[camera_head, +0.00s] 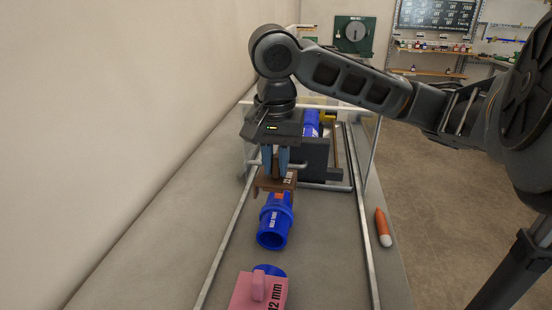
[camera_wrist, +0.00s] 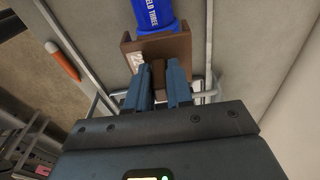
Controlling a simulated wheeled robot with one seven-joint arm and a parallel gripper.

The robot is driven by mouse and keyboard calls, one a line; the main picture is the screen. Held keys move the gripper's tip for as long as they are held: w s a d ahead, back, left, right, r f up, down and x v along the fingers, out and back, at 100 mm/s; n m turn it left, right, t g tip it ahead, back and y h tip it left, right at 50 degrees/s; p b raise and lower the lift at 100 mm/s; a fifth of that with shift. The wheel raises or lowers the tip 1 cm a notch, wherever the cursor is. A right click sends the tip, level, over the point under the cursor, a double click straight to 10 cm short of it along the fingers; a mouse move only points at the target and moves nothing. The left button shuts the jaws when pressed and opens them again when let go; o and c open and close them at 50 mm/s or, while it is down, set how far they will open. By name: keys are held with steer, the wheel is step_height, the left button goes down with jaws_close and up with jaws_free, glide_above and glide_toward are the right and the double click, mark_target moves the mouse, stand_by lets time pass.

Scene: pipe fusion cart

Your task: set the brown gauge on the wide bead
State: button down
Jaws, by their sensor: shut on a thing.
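My gripper (camera_head: 275,163) is shut on the upright grip of the brown gauge (camera_head: 268,185). In the wrist view the gauge (camera_wrist: 174,47) shows between and beyond the fingertips (camera_wrist: 158,72), with a pale label on one side. A blue pipe piece (camera_head: 272,232) with a raised collar lies just in front of the gauge in the head view. In the wrist view this pipe (camera_wrist: 154,14) reads "ELD THREE" and partly passes behind the gauge's edge. I cannot tell whether gauge and pipe touch. Which bead is the wide one is not clear.
A pink gauge (camera_head: 258,291) marked 12 mm sits over another blue pipe at the front. A dark block (camera_head: 314,160) and a further blue pipe (camera_head: 311,123) stand behind my gripper. Metal rails flank the row. An orange marker (camera_head: 382,228) lies right of them; the wall is left.

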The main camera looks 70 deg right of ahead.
mark_target(276, 180)
steer(key=shift+s+a+f+h+b, duration=0.1)
steer(key=shift+a+f+h+b, duration=0.15)
steer(key=shift+f+b, duration=0.4)
steer(key=shift+s+a+f+h+b, duration=0.15)
steer(key=shift+f+b, duration=0.25)
steer(key=shift+f, duration=0.4)
steer(key=shift+w, duration=0.1)
steer(key=shift+f, duration=0.2)
steer(key=shift+p, duration=0.3)
steer(key=shift+f+b, duration=0.8)
steer(key=shift+f, duration=0.65)
stand_by(0.6)
steer(key=c, duration=0.9)
jaws_free()
steer(key=shift+c, duration=0.2)
steer(key=shift+r, duration=0.1)
steer(key=shift+a+r+p, duration=0.2)
steer(key=shift+r+p, duration=0.1)
steer(key=shift+r, duration=0.95)
steer(key=shift+a+r+p, duration=0.25)
steer(key=shift+r+p, duration=0.05)
steer(key=shift+r, duration=1)
steer(key=shift+a+r+p, duration=0.2)
steer(key=shift+r+p, duration=0.1)
steer(key=shift+r, duration=0.95)
